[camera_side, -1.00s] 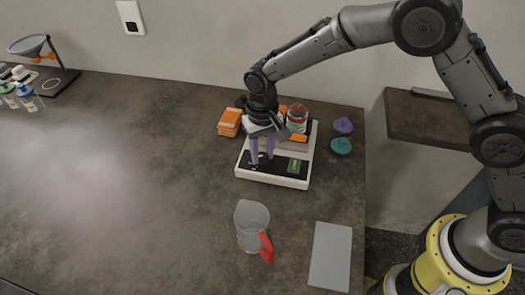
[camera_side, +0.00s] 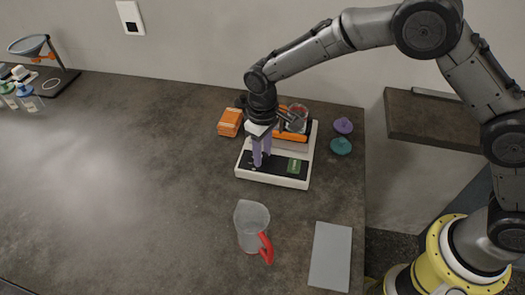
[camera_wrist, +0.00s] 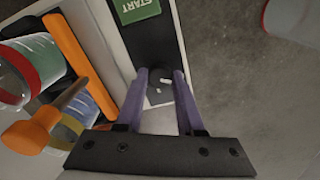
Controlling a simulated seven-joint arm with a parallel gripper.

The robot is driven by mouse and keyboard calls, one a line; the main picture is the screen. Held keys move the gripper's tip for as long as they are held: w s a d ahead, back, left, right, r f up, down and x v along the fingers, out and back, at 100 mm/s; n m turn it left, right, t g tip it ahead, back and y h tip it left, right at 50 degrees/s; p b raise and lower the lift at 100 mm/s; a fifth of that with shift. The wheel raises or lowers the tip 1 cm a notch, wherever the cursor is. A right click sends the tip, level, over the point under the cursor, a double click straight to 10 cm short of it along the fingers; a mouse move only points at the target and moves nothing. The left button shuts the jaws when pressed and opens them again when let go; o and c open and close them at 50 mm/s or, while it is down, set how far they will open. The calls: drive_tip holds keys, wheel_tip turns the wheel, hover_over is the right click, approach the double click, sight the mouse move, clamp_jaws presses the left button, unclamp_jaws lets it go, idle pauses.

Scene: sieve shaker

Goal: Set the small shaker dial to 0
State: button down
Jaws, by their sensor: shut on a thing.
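The shaker (camera_side: 279,182) is a white box with a black front panel, near the right side of the counter. Its small dark dial (camera_wrist: 156,74) sits at the panel's left end, with pale marks beside it. The dial's setting cannot be read. My gripper (camera_side: 257,164) points down over that end, and its purple fingers are shut on the dial. In the wrist view, the fingertips of my gripper (camera_wrist: 160,72) are on either side of the dial. In the side view the fingers hide most of it.
The green START button (camera_wrist: 135,10) is on the same panel. A jar (camera_wrist: 22,72) and orange bars (camera_wrist: 80,62) are on the shaker behind my gripper. An orange stack (camera_side: 230,121), purple and teal knobs (camera_side: 341,146), a red-handled jug (camera_side: 252,227) and a grey plate (camera_side: 331,256) surround it.

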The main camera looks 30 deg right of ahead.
sight(263, 156)
drive_tip(key=shift+r, duration=0.15)
drive_tip(key=c, duration=0.5)
unclamp_jaws()
wheel_tip(263, 156, up, 14)
drive_tip(key=shift+f, duration=0.15)
idle(0.4)
